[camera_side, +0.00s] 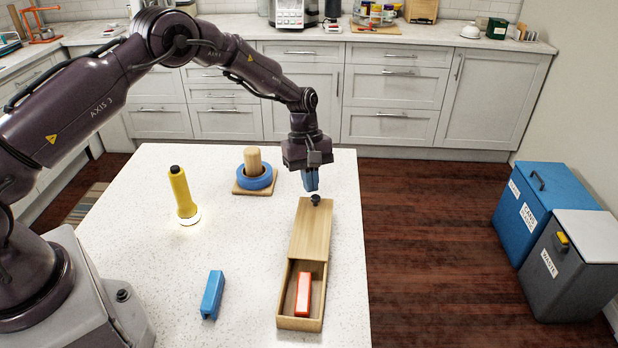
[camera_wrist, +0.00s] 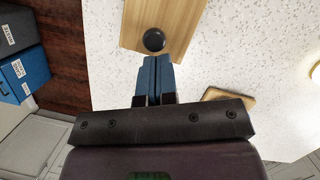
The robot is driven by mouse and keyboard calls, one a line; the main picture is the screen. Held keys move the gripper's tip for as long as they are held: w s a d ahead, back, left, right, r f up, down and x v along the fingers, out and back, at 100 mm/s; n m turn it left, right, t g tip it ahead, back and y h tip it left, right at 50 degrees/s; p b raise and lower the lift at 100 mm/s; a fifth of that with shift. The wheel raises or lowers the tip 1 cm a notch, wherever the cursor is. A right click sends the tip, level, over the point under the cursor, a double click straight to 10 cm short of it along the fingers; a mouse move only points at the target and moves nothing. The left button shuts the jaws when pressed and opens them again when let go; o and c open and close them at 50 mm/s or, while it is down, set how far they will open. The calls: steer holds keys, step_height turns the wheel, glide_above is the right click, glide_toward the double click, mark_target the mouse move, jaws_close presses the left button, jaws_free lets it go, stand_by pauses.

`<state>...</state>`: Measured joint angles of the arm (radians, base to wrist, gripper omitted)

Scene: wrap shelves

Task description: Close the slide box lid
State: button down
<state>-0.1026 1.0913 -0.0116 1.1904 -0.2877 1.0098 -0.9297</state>
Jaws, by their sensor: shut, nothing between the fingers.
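The wooden slide box (camera_side: 301,322) lies near the right edge of the white table, its long side pointing away from the camera. Its lid (camera_side: 311,232) covers the far part, and the near part is open. A dark round knob (camera_side: 315,200) stands at the far end of the lid. My gripper (camera_side: 311,186) is shut and empty, just above and beyond the knob. In the wrist view the blue fingertips (camera_wrist: 156,62) are together close to the knob (camera_wrist: 154,40) on the lid (camera_wrist: 180,18); whether they touch it I cannot tell.
A blue block (camera_side: 212,295) lies left of the box. A lit yellow flashlight (camera_side: 182,195) stands farther back. A blue ring (camera_side: 256,178) sits around a wooden peg (camera_side: 253,158) left of my gripper. The table's right edge is close to the box.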

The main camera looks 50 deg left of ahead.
glide_toward(304, 244)
steer(key=x, duration=0.5)
steer(key=shift+d+f, duration=0.15)
steer(key=shift+f, duration=0.05)
